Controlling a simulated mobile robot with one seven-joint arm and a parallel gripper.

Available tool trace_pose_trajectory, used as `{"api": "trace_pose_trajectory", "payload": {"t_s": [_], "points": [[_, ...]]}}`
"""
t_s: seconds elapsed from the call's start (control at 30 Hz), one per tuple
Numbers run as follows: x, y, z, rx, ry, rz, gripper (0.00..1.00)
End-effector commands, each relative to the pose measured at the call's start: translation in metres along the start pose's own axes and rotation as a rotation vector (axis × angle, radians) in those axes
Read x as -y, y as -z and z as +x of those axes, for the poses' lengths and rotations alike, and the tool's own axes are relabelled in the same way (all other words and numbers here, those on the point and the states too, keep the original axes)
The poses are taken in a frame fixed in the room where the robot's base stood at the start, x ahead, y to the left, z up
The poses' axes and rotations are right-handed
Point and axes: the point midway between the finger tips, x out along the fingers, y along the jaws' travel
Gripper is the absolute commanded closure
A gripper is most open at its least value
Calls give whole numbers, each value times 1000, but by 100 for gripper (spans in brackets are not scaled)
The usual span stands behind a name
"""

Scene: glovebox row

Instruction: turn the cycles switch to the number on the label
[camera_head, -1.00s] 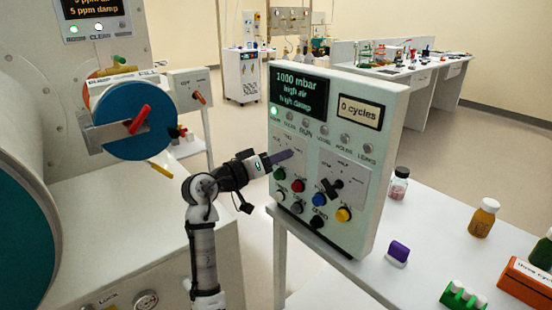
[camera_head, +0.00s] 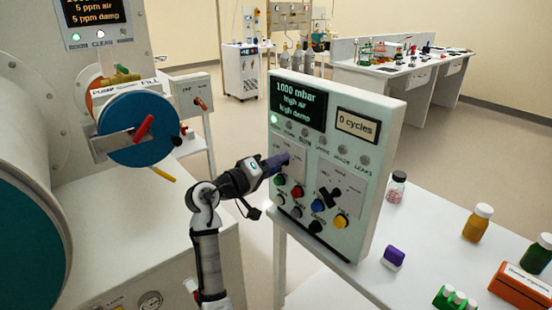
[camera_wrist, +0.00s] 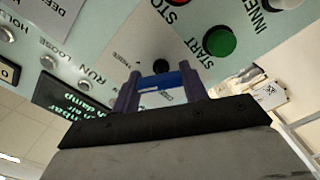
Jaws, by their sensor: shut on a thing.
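The upright control panel (camera_head: 385,125) stands on the white bench, its screen reading 1000 mbar, high air, high damp. A small display (camera_head: 357,125) reads 0 cycles. My gripper (camera_head: 281,161) reaches the panel's left switch plate (camera_head: 294,146) from the left and covers the switch there. In the wrist view its purple fingers (camera_wrist: 160,92) are shut on a blue switch handle (camera_wrist: 160,80), with a black round part behind it. The small print around it is mostly unreadable, so the pointer position cannot be told. A label (camera_head: 527,273) on the orange box (camera_head: 522,292) seems to read "three cycles".
A black switch (camera_head: 329,198) sits on the right plate. Below are green (camera_head: 280,180), red (camera_head: 298,191), blue (camera_head: 318,206) and yellow (camera_head: 341,221) buttons, close under my gripper. Bottles, a purple block (camera_head: 393,256) and a green rack (camera_head: 450,298) stand on the bench at right.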

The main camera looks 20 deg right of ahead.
Motion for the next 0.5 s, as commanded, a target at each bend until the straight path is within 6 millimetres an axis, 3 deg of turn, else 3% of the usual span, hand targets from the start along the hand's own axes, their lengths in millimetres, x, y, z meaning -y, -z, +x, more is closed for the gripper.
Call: {"api": "trace_pose_trajectory", "payload": {"t_s": [0.5], "points": [[0,1,0,1,0,-217,79]]}}
